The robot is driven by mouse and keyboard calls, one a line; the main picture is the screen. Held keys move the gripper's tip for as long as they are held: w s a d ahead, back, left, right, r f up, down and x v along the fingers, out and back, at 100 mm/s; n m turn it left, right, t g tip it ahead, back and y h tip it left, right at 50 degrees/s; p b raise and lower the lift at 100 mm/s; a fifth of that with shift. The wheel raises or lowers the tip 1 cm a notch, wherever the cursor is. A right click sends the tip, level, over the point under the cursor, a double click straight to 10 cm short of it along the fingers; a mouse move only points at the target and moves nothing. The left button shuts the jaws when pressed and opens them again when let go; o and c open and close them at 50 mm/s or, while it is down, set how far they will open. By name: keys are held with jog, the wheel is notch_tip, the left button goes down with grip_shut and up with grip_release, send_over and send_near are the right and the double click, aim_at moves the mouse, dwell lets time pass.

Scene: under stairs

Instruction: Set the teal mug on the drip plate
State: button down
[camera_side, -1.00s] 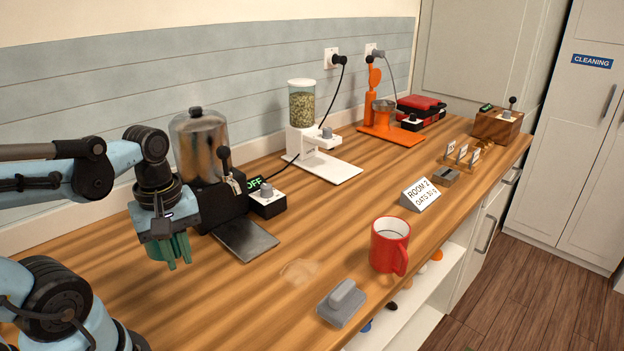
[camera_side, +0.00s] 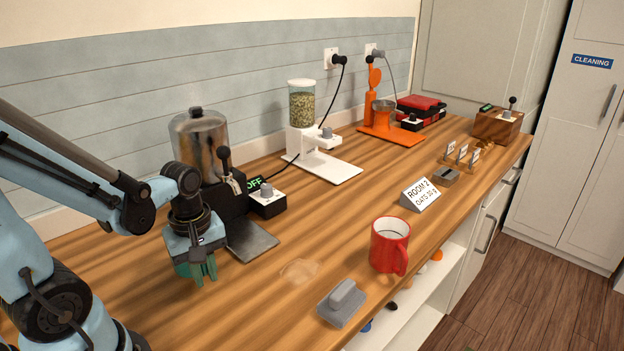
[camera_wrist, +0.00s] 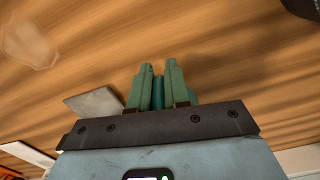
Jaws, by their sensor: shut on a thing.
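The teal mug (camera_side: 181,268) is mostly hidden behind my teal fingers in the side view. A strip of it shows between the fingers in the wrist view (camera_wrist: 157,93). My gripper (camera_side: 205,273) is shut on it, pointing down over the counter; the exact height is hard to tell. The drip plate (camera_side: 252,241) is a flat dark grey plate at the foot of a steel urn with a black lever. It lies just right of my gripper in the side view and to the left of my fingers (camera_wrist: 158,70) in the wrist view (camera_wrist: 92,102). The plate looks bare.
The steel urn (camera_side: 197,145) stands behind the plate, with a control box (camera_side: 267,201) reading OFF beside it. A red mug (camera_side: 389,247), a grey block (camera_side: 341,303) and a wet-looking patch (camera_side: 299,271) are to the right. A white grain dispenser (camera_side: 302,135) stands farther back.

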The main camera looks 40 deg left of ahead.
jog(key=w, duration=1.4)
jog(key=shift+w, duration=0.25)
jog(key=shift+s+f, duration=0.1)
jog(key=shift+f, duration=0.25)
jog(key=c, duration=1.5)
grip_release()
jog(key=shift+f, duration=0.15)
jog(key=shift+c, duration=0.2)
jog(key=o, duration=0.4)
jog(key=shift+o, duration=0.2)
